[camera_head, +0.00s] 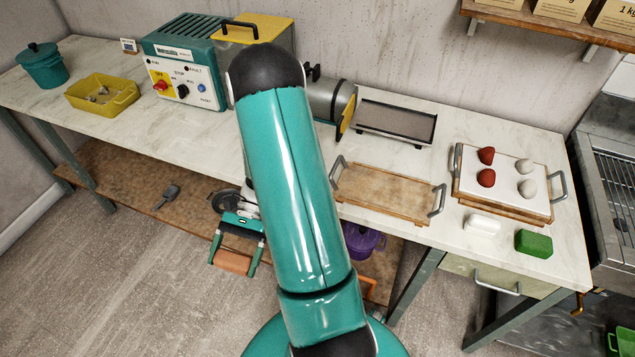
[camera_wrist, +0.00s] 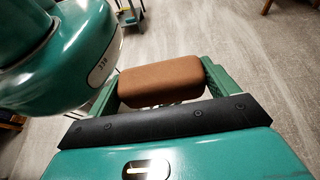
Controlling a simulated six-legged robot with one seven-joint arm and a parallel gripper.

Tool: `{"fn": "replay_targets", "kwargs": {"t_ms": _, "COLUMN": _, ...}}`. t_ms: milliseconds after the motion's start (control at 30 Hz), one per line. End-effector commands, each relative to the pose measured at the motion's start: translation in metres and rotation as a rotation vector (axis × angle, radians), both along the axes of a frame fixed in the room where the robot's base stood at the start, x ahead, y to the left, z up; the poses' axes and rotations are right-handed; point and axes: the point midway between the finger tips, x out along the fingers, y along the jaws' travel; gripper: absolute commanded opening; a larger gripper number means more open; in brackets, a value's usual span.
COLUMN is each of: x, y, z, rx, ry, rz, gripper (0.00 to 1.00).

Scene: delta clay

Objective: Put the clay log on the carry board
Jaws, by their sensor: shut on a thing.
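The clay log (camera_head: 233,263) is a brown-orange block with rounded edges. My gripper (camera_head: 236,254) is shut on it and holds it in front of the table, below the tabletop in the head view. In the wrist view the log (camera_wrist: 160,83) lies crosswise between my two green fingers (camera_wrist: 162,88). The carry board appears to be the empty wooden board (camera_head: 387,192) with a metal handle at each end, on the table to the right of my arm. My gripper is apart from it, to its lower left in the head view.
A white-topped board (camera_head: 505,168) with red and white lumps stands right of the wooden board. A white block (camera_head: 483,224) and a green block (camera_head: 533,242) lie before it. A dark tray (camera_head: 396,122) is behind. A lower shelf (camera_head: 130,185) holds a purple pot (camera_head: 362,240).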

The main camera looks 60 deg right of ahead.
Motion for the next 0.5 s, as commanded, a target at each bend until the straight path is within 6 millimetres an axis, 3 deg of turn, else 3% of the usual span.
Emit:
{"fn": "replay_targets", "kwargs": {"t_ms": 267, "x": -0.113, "y": -0.079, "z": 0.023, "rx": -0.001, "ry": 0.000, "rz": 0.513, "gripper": 0.50}}
{"fn": "replay_targets", "kwargs": {"t_ms": 500, "x": -0.204, "y": -0.158, "z": 0.060, "rx": -0.004, "ry": -0.002, "rz": 0.919, "gripper": 0.50}}
